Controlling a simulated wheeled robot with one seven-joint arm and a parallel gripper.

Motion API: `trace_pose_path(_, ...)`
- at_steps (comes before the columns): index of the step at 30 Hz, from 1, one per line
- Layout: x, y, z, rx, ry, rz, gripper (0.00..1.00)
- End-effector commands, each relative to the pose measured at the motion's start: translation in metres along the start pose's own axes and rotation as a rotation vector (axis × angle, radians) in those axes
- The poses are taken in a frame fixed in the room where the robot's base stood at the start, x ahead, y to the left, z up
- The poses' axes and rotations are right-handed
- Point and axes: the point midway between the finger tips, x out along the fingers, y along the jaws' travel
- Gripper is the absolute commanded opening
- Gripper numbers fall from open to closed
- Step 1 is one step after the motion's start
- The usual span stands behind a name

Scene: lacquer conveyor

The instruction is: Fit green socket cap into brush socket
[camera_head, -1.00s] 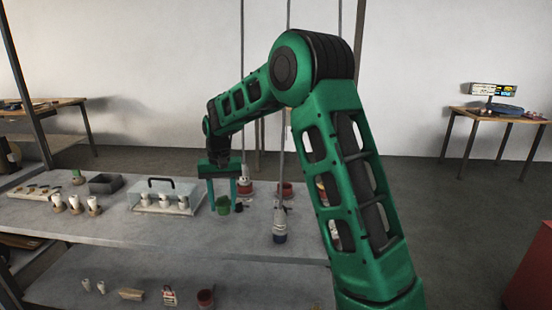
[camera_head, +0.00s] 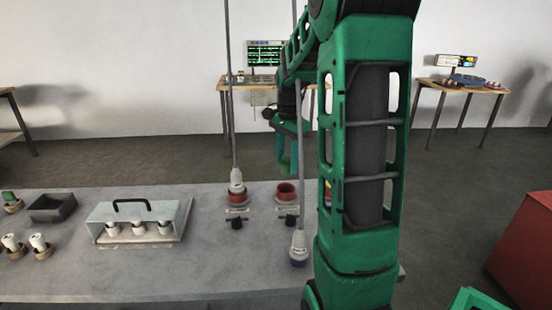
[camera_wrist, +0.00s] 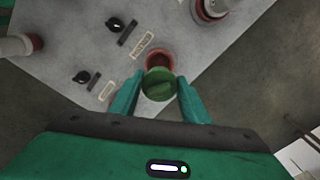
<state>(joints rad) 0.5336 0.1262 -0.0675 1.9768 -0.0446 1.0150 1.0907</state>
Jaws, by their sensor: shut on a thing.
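My gripper (camera_wrist: 157,92) is shut on the green socket cap (camera_wrist: 158,87), with one teal finger on each side of it. In the wrist view the cap overlaps the near part of a red-rimmed socket (camera_wrist: 158,59); I cannot tell whether they touch. In the head view my gripper (camera_head: 287,160) hangs at the far edge of the bench, beyond an open red socket (camera_head: 286,191). The cap cannot be made out there. A second red socket (camera_head: 237,198) to the left has a white brush standing in it.
A white brush with a blue end (camera_head: 299,246) hangs on a rod at the bench's front right. Black knobs (camera_head: 237,223) sit before the sockets. A clear case (camera_head: 140,222) with white pieces and a dark tray (camera_head: 52,208) are left. The bench middle is clear.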

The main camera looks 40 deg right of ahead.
Motion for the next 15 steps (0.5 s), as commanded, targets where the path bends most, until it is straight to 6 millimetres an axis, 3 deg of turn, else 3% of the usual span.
trace_pose_path(15,0.0089,-0.0026,0.0082,-0.010,-0.001,-0.001,0.21)
